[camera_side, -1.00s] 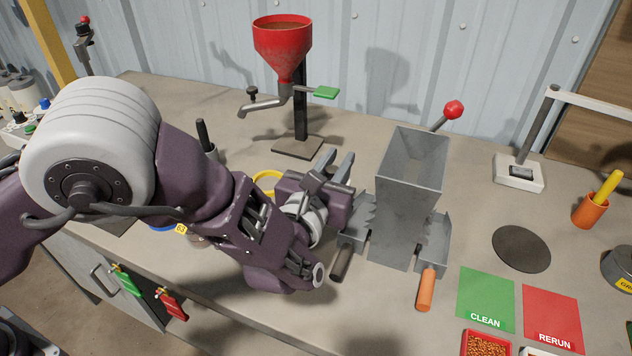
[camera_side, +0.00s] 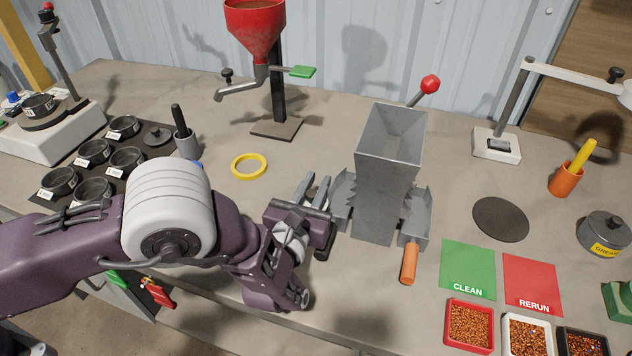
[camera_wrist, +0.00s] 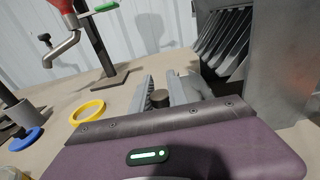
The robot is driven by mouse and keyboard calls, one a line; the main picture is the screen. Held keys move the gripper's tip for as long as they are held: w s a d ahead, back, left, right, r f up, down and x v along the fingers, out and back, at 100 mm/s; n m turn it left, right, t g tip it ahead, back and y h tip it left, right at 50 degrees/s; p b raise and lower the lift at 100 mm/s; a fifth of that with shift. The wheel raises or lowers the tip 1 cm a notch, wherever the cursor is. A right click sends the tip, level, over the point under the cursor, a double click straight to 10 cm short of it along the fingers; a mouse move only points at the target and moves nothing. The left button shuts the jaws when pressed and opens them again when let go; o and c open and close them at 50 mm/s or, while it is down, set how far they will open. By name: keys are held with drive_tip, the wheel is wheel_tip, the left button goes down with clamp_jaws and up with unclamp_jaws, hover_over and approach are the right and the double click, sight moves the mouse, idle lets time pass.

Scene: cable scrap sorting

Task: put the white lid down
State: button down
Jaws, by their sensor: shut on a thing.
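No white lid can be made out in either view. My gripper (camera_side: 312,190) is just left of the grey metal hopper (camera_side: 385,190), low over the bench, with its fingers pointing away from the side camera. In the wrist view its two grey fingers are closed on a small dark cylindrical piece (camera_wrist: 160,97). What that piece belongs to cannot be seen. The hopper's finned left side tray (camera_wrist: 222,45) is close to the right of the fingers.
A yellow ring (camera_side: 249,166) lies left of my gripper. A red funnel stand (camera_side: 278,125) is behind it. Right of the hopper are a dark round disc (camera_side: 500,219), a green CLEAN mat (camera_side: 468,270) and a red RERUN mat (camera_side: 532,284). Several dark cups (camera_side: 93,151) stand at left.

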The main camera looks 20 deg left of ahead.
drive_tip(key=c, duration=1.3)
unclamp_jaws()
drive_tip(key=shift+r, duration=0.25)
drive_tip(key=s, duration=1.2)
drive_tip(key=shift+r, duration=0.35)
